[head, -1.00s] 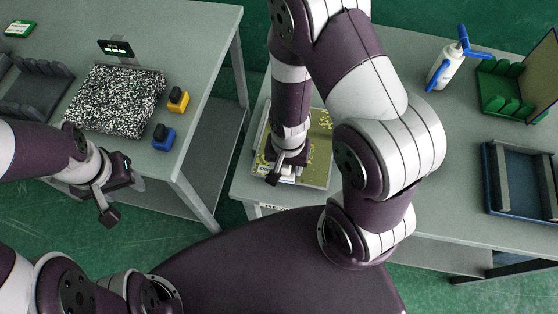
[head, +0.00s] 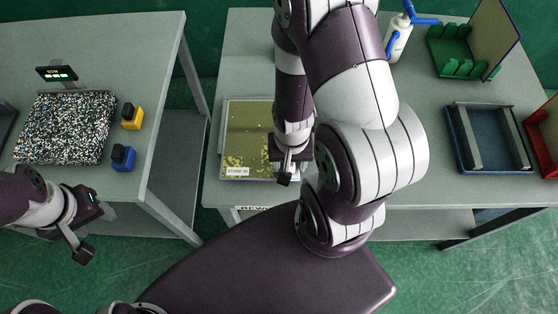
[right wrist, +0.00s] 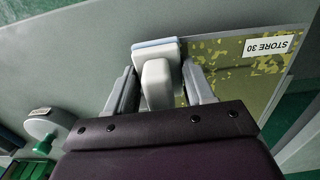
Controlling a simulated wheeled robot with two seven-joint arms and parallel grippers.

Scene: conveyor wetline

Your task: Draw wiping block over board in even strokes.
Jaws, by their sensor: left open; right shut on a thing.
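The board (head: 246,130) lies flat on the right-hand bench in the head view, olive with yellow flecks and a STORE 30 label. Its flecks and label also show in the right wrist view (right wrist: 228,58). My right gripper (head: 287,172) is over the board's right side. In the right wrist view the gripper (right wrist: 160,82) is shut on the white wiping block (right wrist: 157,78), which has a pale blue pad and sits at the board's edge. In the head view the arm hides the block and part of the board. My left gripper (head: 88,230) is open and empty, beside the left bench.
A white bottle with blue trigger (head: 398,38), a green rack (head: 452,62), a blue tray (head: 490,172) and a red bin (head: 538,150) stand on the right bench. The left bench holds a speckled slab (head: 65,128), yellow block (head: 132,117) and blue block (head: 123,158).

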